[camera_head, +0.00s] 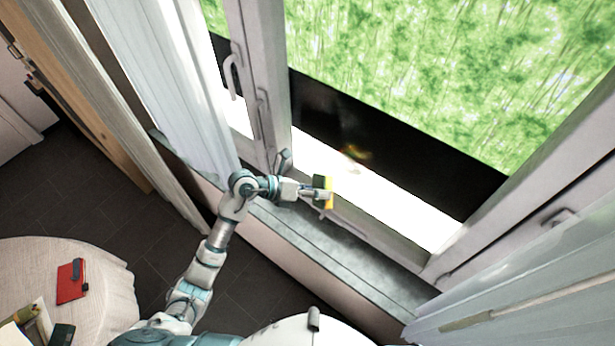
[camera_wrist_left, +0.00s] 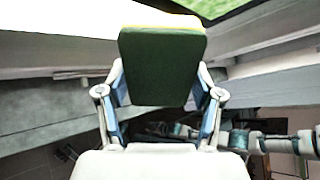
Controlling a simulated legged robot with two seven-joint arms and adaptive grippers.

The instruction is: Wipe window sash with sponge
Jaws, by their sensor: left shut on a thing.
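The sponge (camera_head: 329,193), yellow with a dark green side, is held in my left gripper (camera_head: 308,192) beside the lower part of the window sash (camera_head: 370,228). In the left wrist view the sponge (camera_wrist_left: 163,66) shows its dark green face between the two fingers of the left gripper (camera_wrist_left: 162,100), with a thin yellow edge at the top. The gripper is shut on it. Whether the sponge touches the sash or is a little apart from it, I cannot tell. My right gripper is not in view.
A grey window sill (camera_head: 345,260) runs below the sash. White curtains hang at the left (camera_head: 175,80) and at the right (camera_head: 530,290). Window handles (camera_head: 233,75) stick out from the frame. A round table (camera_head: 100,275) with a red item (camera_head: 71,283) stands at the lower left.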

